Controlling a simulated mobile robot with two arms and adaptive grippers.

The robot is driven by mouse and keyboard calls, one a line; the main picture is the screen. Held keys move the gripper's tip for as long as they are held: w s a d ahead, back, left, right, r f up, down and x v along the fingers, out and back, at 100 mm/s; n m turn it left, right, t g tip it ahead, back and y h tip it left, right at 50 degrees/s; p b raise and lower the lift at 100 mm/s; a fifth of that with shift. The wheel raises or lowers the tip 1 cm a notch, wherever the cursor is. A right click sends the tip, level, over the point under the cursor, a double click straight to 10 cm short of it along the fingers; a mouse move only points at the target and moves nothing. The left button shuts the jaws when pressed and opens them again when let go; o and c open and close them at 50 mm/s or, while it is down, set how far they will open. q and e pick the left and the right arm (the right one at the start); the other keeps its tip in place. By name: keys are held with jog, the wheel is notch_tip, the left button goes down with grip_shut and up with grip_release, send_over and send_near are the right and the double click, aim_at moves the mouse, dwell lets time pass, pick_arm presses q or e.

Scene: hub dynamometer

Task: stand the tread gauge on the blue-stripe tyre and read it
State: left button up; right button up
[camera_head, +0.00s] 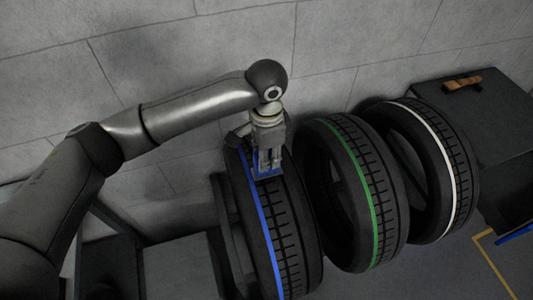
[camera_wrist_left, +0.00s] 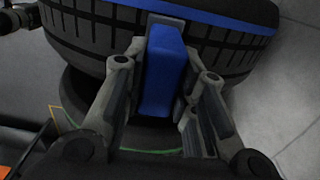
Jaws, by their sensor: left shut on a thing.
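The blue-stripe tyre (camera_head: 290,235) stands upright, the leftmost of three tyres in the head view. Its tread and stripe fill the top of the left wrist view (camera_wrist_left: 95,28). My left gripper (camera_head: 267,165) points down over the upper part of this tread. It is shut on the tread gauge (camera_wrist_left: 163,70), a blue block between the fingers in the left wrist view. In the head view a blue part of the gauge (camera_head: 266,174) shows at the fingertips, at the tread. I cannot tell whether it rests fully on the rubber. No reading is visible. My right gripper is not in view.
A green-stripe tyre (camera_head: 393,190) and a white-stripe tyre (camera_head: 462,170) stand to the right, close together. A dark cabinet (camera_head: 500,115) with a brown-orange object (camera_head: 462,83) on top is at far right. A grey wall (camera_head: 190,60) rises behind.

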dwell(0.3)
pick_arm(q)
jog(key=o, duration=1.1)
jog(key=shift+r, duration=0.15)
notch_tip(320, 180, up, 12)
jog(key=shift+f, duration=0.15)
